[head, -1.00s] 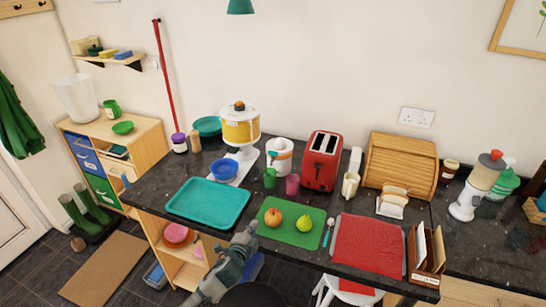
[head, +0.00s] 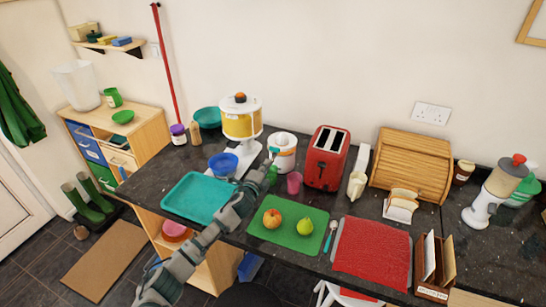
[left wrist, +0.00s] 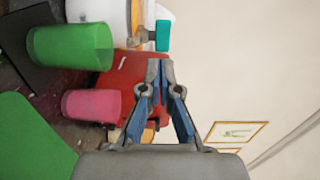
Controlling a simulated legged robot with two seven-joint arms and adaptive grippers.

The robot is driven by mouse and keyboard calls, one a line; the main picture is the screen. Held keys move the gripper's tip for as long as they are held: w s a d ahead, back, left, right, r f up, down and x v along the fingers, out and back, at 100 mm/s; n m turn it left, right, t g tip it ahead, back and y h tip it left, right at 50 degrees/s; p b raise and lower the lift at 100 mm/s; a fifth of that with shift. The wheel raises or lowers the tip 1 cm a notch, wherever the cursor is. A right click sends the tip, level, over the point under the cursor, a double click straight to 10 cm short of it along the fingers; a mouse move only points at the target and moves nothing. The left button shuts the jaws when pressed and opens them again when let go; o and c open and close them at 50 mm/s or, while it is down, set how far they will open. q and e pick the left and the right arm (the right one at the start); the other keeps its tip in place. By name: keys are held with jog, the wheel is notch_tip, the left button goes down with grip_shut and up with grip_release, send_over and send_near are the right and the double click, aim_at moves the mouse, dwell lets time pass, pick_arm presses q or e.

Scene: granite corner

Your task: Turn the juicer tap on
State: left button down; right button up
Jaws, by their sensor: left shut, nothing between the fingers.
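The white juicer (head: 283,151) with an orange band stands on the dark counter, left of the red toaster. In the left wrist view its tap shows a teal handle (left wrist: 162,36) on a grey stem (left wrist: 144,37), near the top of the picture. My left gripper (head: 268,165) reaches over the counter to the front left of the juicer, by the green cup (head: 271,175). In the left wrist view its fingertips (left wrist: 160,64) are together and empty, just below the tap handle in the picture, with a small gap. My right gripper is not in view.
A pink cup (head: 294,182) stands beside the green cup, in front of the red toaster (head: 326,160). A yellow-banded dispenser (head: 240,122) and blue bowl (head: 222,163) are to the left. A teal tray (head: 190,196) and green board (head: 287,234) with fruit lie in front.

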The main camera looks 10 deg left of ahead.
aim_at(276, 151)
pick_arm(q)
jog(key=w, duration=0.1)
jog(key=w+d, duration=0.1)
jog(key=w, duration=0.2)
jog(key=shift+w+d+b, duration=0.15)
jog(key=shift+d+b, duration=0.2)
jog(key=shift+b, duration=0.05)
jog(key=shift+w+d, duration=0.1)
jog(key=shift+w, duration=0.45)
jog(key=shift+w+a+b, duration=0.2)
jog(key=shift+w+b, duration=0.1)
jog(key=shift+a, duration=0.15)
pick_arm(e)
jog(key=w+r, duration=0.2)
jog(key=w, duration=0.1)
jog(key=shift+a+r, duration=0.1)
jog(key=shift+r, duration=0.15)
